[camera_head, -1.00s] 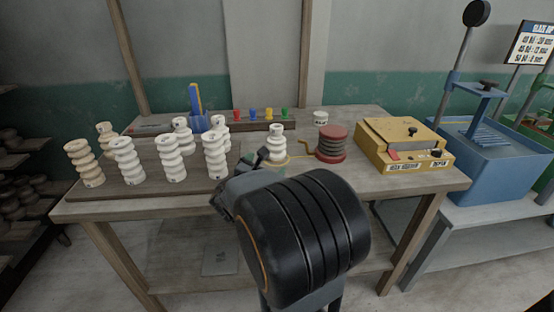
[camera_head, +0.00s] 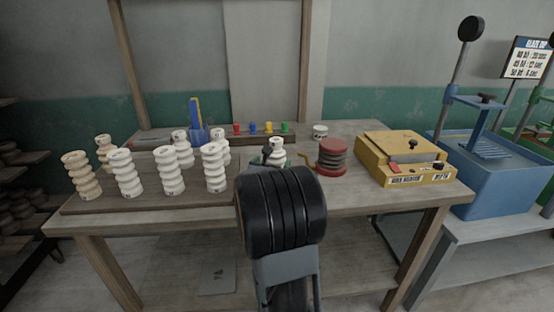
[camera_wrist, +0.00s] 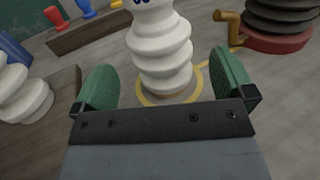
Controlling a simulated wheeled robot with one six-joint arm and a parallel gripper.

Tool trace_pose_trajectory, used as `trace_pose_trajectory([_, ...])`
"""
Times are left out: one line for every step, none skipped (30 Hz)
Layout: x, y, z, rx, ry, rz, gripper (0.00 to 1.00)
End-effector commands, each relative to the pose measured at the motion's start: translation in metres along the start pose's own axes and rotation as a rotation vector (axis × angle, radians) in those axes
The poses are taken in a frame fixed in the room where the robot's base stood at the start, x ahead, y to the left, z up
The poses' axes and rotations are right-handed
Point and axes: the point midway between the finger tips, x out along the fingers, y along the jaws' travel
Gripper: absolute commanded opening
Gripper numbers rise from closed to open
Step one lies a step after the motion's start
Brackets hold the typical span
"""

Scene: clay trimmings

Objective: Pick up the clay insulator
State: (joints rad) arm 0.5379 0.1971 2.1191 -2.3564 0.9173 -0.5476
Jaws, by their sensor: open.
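A white ribbed clay insulator (camera_wrist: 161,50) stands upright between the green fingers of my gripper (camera_wrist: 165,85) in the wrist view. The fingers are open, one on each side, with a gap to the insulator. It stands on a yellow ring (camera_wrist: 189,88) marked on the table. In the head view only the top of this insulator (camera_head: 277,146) shows behind my arm, which hides most of the gripper. Several more insulators stand on a wooden board at left, white ones (camera_head: 126,173) and tan ones (camera_head: 81,175).
A dark red coil with a crank (camera_head: 332,158) stands just right of the insulator. A yellow tester box (camera_head: 405,158) is farther right. A rack with coloured pegs (camera_head: 262,135) and a blue tool holder (camera_head: 196,125) are behind.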

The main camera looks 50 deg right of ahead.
Motion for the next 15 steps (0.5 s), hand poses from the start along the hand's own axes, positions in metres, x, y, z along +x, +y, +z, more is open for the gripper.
trace_pose_trajectory([0.006, -0.001, 0.0, 0.0, 0.0, -0.002, 1.0])
trace_pose_trajectory([0.01, -0.001, -0.001, 0.0, 0.001, -0.002, 1.0])
trace_pose_trajectory([0.016, -0.002, -0.001, 0.001, 0.001, -0.003, 1.0])
trace_pose_trajectory([0.021, -0.002, -0.001, 0.001, 0.0, -0.003, 1.0])
trace_pose_trajectory([0.025, -0.002, -0.001, 0.0, 0.0, -0.003, 1.0])
trace_pose_trajectory([0.03, -0.002, -0.001, 0.001, 0.001, -0.002, 1.0])
trace_pose_trajectory([0.033, -0.002, -0.001, 0.001, 0.001, -0.002, 1.0])
trace_pose_trajectory([0.037, -0.002, -0.001, 0.002, 0.001, -0.002, 1.0])
trace_pose_trajectory([0.041, -0.002, -0.001, 0.002, 0.001, -0.002, 1.0])
trace_pose_trajectory([0.043, -0.002, -0.001, 0.002, 0.001, -0.002, 1.0])
trace_pose_trajectory([0.045, -0.002, 0.0, 0.002, 0.0, -0.002, 1.0])
trace_pose_trajectory([0.046, -0.002, 0.0, 0.002, 0.0, -0.001, 1.0])
trace_pose_trajectory([0.047, -0.002, -0.001, 0.002, 0.0, -0.001, 1.0])
trace_pose_trajectory([0.048, -0.002, -0.001, 0.001, 0.0, -0.001, 1.0])
trace_pose_trajectory([0.048, -0.002, -0.001, 0.001, 0.001, 0.0, 1.0])
